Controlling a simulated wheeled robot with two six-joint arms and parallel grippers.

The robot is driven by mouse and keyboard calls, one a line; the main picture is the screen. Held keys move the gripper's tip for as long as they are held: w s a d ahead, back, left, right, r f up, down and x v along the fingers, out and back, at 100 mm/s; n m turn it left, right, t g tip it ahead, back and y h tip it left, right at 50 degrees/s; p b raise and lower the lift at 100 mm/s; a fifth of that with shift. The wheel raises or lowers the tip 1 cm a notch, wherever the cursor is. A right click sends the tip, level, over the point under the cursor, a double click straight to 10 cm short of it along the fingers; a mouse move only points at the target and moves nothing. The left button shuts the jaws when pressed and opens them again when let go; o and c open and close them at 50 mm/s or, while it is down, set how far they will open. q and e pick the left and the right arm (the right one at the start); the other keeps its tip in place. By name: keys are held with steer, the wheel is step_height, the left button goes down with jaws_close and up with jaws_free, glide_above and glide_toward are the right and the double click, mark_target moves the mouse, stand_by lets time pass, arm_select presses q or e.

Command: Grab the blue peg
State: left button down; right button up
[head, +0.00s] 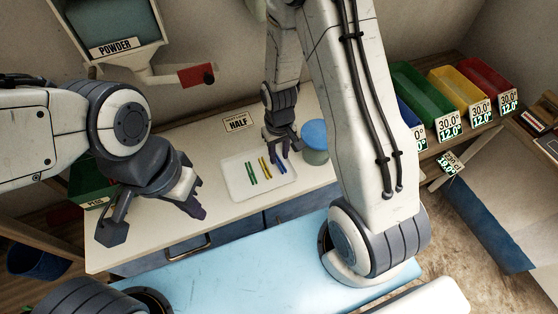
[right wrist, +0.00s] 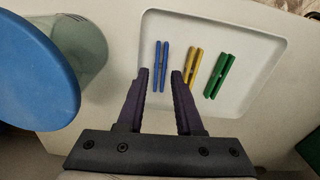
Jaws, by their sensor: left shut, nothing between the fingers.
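Two thin blue pegs (right wrist: 160,65) lie side by side in a shallow white tray (right wrist: 215,22). In the head view the blue pegs (head: 281,166) are at the tray's right side, partly hidden by my right gripper (head: 278,150). My right gripper is open and empty, pointing down at the tray. In the right wrist view its fingertips (right wrist: 161,72) are either side of the blue pegs' near ends; I cannot tell the height gap. My left gripper (head: 195,210) is shut and empty, over the worktop's front edge, left of the tray.
Yellow pegs (right wrist: 190,67) and green pegs (right wrist: 218,73) lie beside the blue ones in the tray. A jar with a blue lid (right wrist: 32,72) stands close to the tray. A "HALF" card (head: 239,121) is behind it. Coloured bins (head: 465,88) stand at the right.

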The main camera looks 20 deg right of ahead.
mark_target(279, 163)
steer(key=shift+f, duration=1.15)
jaws_close()
steer(key=shift+r, duration=0.1)
